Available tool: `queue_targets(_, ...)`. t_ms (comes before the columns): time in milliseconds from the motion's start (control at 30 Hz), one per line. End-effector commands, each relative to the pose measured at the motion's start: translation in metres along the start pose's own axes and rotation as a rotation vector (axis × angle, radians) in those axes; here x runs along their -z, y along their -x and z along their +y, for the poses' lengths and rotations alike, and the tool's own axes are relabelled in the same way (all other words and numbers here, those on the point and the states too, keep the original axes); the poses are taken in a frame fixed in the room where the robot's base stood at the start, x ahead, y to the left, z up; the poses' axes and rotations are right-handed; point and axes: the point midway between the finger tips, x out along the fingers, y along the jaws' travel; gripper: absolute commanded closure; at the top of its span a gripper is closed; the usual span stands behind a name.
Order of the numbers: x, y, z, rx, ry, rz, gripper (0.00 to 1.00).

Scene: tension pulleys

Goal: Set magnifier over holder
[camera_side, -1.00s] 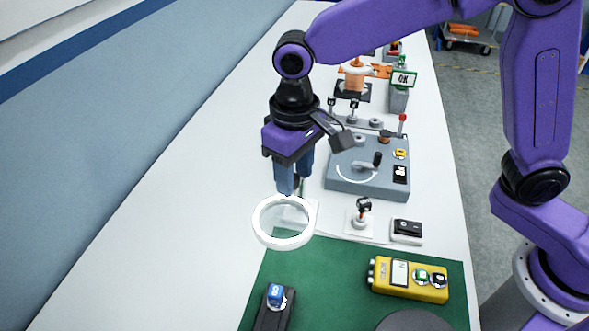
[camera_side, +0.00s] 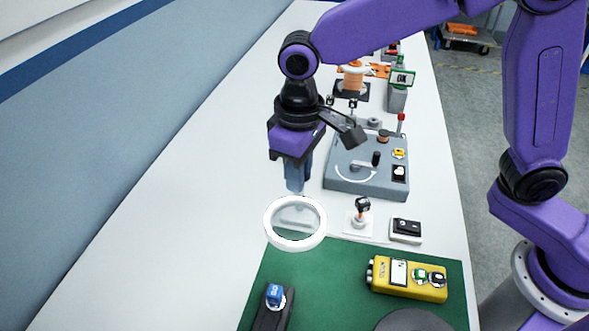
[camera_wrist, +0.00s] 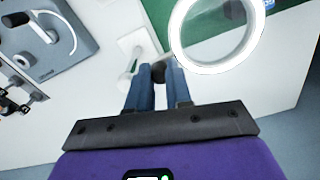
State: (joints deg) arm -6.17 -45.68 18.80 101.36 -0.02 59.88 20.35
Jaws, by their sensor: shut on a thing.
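The magnifier (camera_side: 270,232) is a white ring with a clear lens. My gripper (camera_side: 295,190) is shut on it at the ring's far side and holds it above the table near the green mat's back edge. In the wrist view the ring (camera_wrist: 180,50) shows at the upper right, beyond the fingertips (camera_wrist: 158,68), which are close together on a dark part. A pale base with an upright piece, perhaps the holder (camera_wrist: 132,45), lies just left of the fingertips in the wrist view. In the side view it is mostly hidden behind the ring and gripper.
A grey panel with a crank (camera_side: 350,170) stands behind, right of my gripper. A small joystick on a white base (camera_side: 358,222) and a black switch (camera_side: 405,230) are right of the ring. A yellow meter (camera_side: 408,279) lies on the green mat (camera_side: 330,290). The white table is clear at left.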

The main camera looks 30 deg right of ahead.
Motion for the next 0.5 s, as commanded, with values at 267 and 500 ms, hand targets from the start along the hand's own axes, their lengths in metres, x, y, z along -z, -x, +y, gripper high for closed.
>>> queue_targets(267, -0.012, 0.001, 0.007, 0.001, 0.246, 0.002, 1.0)
queue_targets(500, -0.021, 0.001, 0.016, 0.001, 0.472, 0.002, 1.0)
